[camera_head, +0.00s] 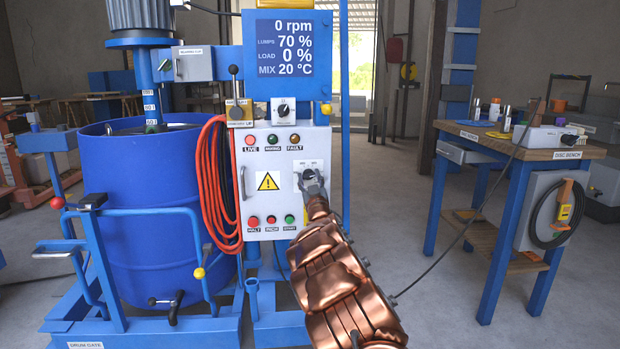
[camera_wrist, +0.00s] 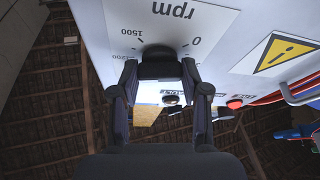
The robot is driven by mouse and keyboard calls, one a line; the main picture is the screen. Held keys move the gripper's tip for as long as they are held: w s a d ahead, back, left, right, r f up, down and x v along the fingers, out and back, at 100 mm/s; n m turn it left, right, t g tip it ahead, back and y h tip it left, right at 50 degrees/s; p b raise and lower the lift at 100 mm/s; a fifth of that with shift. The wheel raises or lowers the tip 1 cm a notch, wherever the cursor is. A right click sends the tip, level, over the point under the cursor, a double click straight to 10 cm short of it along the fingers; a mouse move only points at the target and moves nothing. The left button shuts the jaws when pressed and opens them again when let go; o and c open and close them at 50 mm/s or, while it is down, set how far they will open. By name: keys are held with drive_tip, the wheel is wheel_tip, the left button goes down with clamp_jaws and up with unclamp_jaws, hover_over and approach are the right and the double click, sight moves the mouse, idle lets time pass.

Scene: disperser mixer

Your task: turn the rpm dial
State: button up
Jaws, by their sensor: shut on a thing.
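The rpm dial (camera_wrist: 158,55) is a dark knob on a pale plate (camera_wrist: 175,20) marked "rpm", with 0, 1200 and 1500 around it in the wrist view. In the head view the plate (camera_head: 312,165) is at the right side of the grey control panel (camera_head: 262,225). My gripper (camera_head: 313,184) is at that plate and covers most of the dial. In the wrist view my gripper's fingers (camera_wrist: 160,73) are on either side of the dial, shut on it. Where the dial points is hidden. The screen (camera_head: 284,47) reads 0 rpm, lumps 70 %, load 0 %, mix 20 °C.
Beside the plate are a yellow warning sign (camera_head: 268,181), HALT and other buttons (camera_head: 271,220) below, lamps (camera_head: 272,139) above and a smaller selector (camera_head: 282,110). A red hose (camera_head: 215,190) and blue drum (camera_head: 140,200) are left. A workbench (camera_head: 530,148) is right.

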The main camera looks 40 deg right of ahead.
drive_tip(key=n+y+p, duration=0.1)
drive_tip(key=n, duration=0.1)
drive_tip(key=n+p, duration=0.1)
drive_tip(key=n, duration=0.1)
drive_tip(key=shift+s+d+r+t+y+p, duration=0.1)
drive_tip(key=shift+d+r+t+y+p, duration=0.1)
drive_tip(key=shift+t+y+p, duration=0.15)
drive_tip(key=n+y+p, duration=0.1)
drive_tip(key=n+y, duration=0.1)
drive_tip(key=n, duration=0.2)
drive_tip(key=n+y, duration=0.2)
drive_tip(key=n, duration=0.2)
drive_tip(key=shift+p, duration=0.4)
drive_tip(key=n+g, duration=0.1)
drive_tip(key=n, duration=0.2)
drive_tip(key=n+g+y+p, duration=0.1)
drive_tip(key=n, duration=0.2)
drive_tip(key=shift+r, duration=0.15)
drive_tip(key=n+g+p, duration=0.2)
drive_tip(key=n, duration=0.3)
drive_tip(key=shift+y, duration=0.25)
drive_tip(key=o, duration=1.1)
drive_tip(key=shift+o, duration=0.2)
drive_tip(key=shift+s+a, duration=0.1)
